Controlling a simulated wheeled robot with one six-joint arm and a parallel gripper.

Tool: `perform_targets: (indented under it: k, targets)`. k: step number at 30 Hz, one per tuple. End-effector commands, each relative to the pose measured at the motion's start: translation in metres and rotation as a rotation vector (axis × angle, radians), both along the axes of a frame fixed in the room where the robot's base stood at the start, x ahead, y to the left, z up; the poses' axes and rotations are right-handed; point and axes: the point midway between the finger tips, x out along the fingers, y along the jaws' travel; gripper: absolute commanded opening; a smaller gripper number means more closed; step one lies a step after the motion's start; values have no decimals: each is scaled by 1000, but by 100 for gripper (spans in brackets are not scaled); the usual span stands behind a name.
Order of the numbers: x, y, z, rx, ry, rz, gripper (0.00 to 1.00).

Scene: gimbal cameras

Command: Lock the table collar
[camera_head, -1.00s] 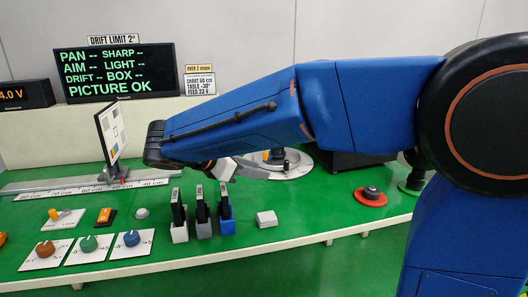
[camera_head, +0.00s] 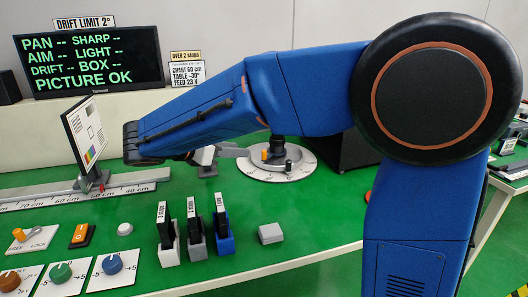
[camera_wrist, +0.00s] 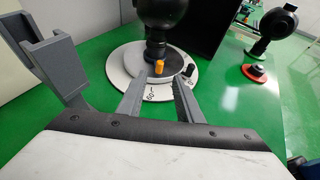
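The round white table (camera_head: 254,173) has a graduated rim and stands on the green bench; it also shows in the wrist view (camera_wrist: 118,60). A dark post rises from its middle. A small orange knob (camera_head: 264,154) and a black knob (camera_head: 289,165) stand at its front. In the wrist view the orange knob (camera_wrist: 159,67) and black knob (camera_wrist: 188,70) show past my gripper (camera_wrist: 160,80). Its fingers are apart with nothing between them, and the orange knob lines up with the gap. In the head view my gripper (camera_head: 222,153) is left of the table. I cannot tell which part is the collar.
Filter blocks (camera_head: 194,236), coloured knobs and a chart (camera_head: 86,130) on a rail stand nearby. A grey bracket (camera_wrist: 48,58) rises left of my fingers. A black box stands behind the table.

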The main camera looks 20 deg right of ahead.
Motion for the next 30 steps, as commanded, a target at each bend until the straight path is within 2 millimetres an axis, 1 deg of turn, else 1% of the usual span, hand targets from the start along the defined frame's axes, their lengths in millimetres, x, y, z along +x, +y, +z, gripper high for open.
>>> perform_targets:
  k: [1, 3, 18, 24, 30]
  targets:
    - [4, -9, -4, 0, 1, -4, 33]
    - [9, -19, -9, 0, 1, -3, 33]
    - [46, -88, -41, 1, 1, -4, 33]
    - [55, -103, -48, 1, 0, -1, 33]
    - [57, -108, -51, 1, 0, 0, 33]
